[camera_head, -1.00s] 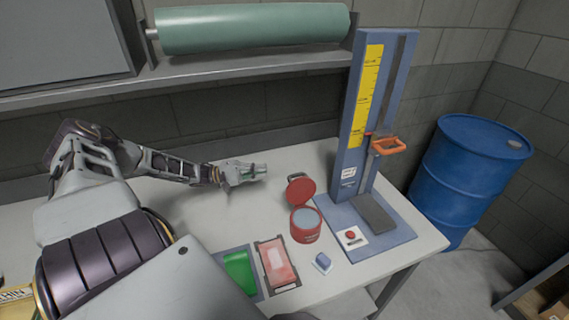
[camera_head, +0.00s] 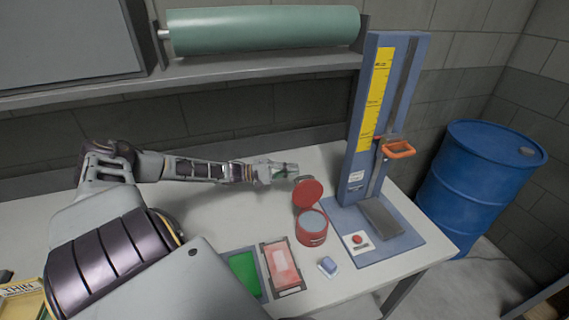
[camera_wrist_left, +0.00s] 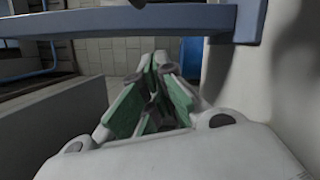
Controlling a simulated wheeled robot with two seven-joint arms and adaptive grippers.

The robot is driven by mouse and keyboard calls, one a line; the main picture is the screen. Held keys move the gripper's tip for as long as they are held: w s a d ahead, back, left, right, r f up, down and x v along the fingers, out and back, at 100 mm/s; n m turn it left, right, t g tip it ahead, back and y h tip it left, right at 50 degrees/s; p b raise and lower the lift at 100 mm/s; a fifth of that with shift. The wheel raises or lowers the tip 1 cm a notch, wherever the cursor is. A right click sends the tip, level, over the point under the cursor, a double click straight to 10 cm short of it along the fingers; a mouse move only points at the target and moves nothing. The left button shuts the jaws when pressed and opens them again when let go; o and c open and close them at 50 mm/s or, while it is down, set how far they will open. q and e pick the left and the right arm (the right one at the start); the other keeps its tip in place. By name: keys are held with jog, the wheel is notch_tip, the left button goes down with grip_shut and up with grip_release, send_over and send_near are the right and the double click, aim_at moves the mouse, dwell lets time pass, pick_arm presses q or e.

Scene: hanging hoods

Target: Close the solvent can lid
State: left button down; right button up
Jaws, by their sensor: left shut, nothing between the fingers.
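The red solvent can (camera_head: 312,232) stands on the table, its pale round opening facing up. Its red lid (camera_head: 308,194) is open, tilted up at the can's back edge. My left gripper (camera_head: 290,170) is shut and empty, just behind and left of the raised lid. Whether it touches the lid I cannot tell. In the left wrist view the green-padded fingers (camera_wrist_left: 154,100) point forward close together; neither can nor lid can be made out there. My right gripper is not in view.
A blue stand (camera_head: 385,130) with a yellow scale and orange handle rises right of the can. A blue block (camera_head: 327,266), a red tray (camera_head: 283,266) and a green pad (camera_head: 244,273) lie in front. A shelf with a green roll (camera_head: 262,29) hangs behind.

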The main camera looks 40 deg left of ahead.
pick_arm(q)
jog(key=shift+s+d+r+p, duration=0.2)
jog(key=shift+d+p, duration=0.15)
jog(key=shift+d, duration=0.3)
jog(key=shift+s+d+r+p, duration=0.2)
jog(key=shift+d+p, duration=0.2)
jog(key=shift+d, duration=0.3)
jog(key=shift+s+d+r+p, duration=0.2)
jog(key=shift+d+p, duration=0.15)
jog(key=shift+d, duration=0.3)
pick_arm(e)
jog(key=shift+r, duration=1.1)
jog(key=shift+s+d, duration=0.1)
pick_arm(q)
jog(key=shift+s+d+r+m, duration=0.1)
jog(key=shift+d+r+m, duration=0.15)
jog(key=shift+m, duration=0.15)
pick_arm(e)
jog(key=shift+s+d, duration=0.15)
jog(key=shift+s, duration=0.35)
